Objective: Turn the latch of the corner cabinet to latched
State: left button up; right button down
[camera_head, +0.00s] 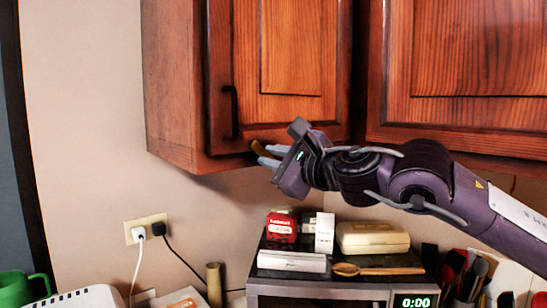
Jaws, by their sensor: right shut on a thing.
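The corner cabinet (172,80) hangs on the wall, with its door (240,60) shut. A black vertical handle (230,112) is on the left of the door. A small brass-coloured latch (258,146) is at the door's lower edge, right of the handle. My right gripper (264,155) reaches in from the right and is shut on the latch. Its fingers cover part of the latch, so its exact angle is hard to tell. My left gripper is not in view.
A second cabinet door (470,55) is at the right. Below, a microwave (335,290) bears a red box (281,227), a cream case (372,238) and a wooden spoon (375,270). A wall outlet (146,227) with plugs is at the left. Wall left of the cabinet is clear.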

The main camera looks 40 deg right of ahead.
jog(key=shift+m, duration=0.3)
jog(key=m, duration=0.3)
jog(key=shift+d+r+m, duration=0.2)
jog(key=shift+d+m, duration=0.05)
jog(key=shift+m, duration=0.05)
jog(key=m, duration=0.5)
jog(key=shift+d+r, duration=0.15)
jog(key=shift+d, duration=0.2)
jog(key=shift+m, duration=0.3)
jog(key=c, duration=1.4)
grip_release()
